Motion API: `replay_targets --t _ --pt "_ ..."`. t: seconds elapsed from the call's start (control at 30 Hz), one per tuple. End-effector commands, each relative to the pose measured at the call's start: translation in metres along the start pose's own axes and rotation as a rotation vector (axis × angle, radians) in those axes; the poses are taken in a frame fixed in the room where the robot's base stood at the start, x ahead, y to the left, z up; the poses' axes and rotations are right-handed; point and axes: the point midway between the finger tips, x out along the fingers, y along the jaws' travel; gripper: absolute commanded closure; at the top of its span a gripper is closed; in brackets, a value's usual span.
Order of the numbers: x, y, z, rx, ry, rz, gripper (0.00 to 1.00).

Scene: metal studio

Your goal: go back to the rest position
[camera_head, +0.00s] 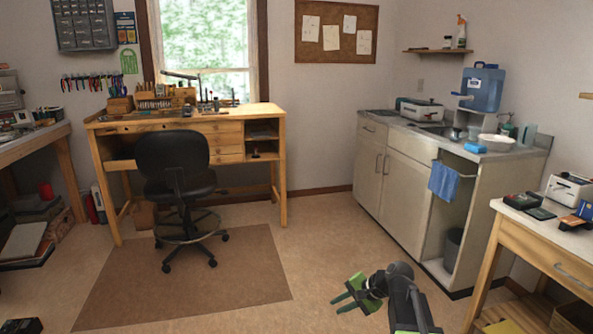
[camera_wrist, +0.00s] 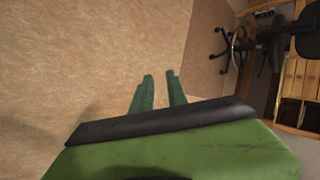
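My gripper (camera_head: 342,301) is at the bottom of the head view, right of the middle, over bare floor. Its green fingers point to the left and stand apart, with nothing seen between them. In the wrist view my gripper (camera_wrist: 160,76) shows two dark green fingers with a gap and tan floor beyond. My dark arm runs from it to the bottom edge of the head view.
A black swivel chair (camera_head: 177,180) stands on a brown mat (camera_head: 190,285) before a wooden workbench (camera_head: 240,116). A sink cabinet (camera_head: 400,185) and a wooden table (camera_head: 550,245) stand to the right. The floor (camera_head: 310,240) between mat and cabinet is clear.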

Motion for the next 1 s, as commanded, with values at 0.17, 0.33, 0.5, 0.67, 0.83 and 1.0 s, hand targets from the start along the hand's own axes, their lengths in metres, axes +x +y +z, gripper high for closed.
replay_targets --t 0.17,0.33,0.5,0.67,0.83,1.0 --pt "0.029 0.035 0.086 -0.306 -0.055 0.277 0.81" --pt "0.000 0.103 0.099 -0.533 -0.071 0.565 0.81" --pt "-0.045 0.116 0.097 -0.698 -0.142 0.722 0.81" --pt "-0.080 0.086 0.102 -0.695 -0.140 0.719 0.81" --pt "-0.126 0.046 0.109 -0.694 -0.139 0.718 0.81" --pt "-0.188 -0.008 0.118 -0.694 -0.139 0.717 0.81"
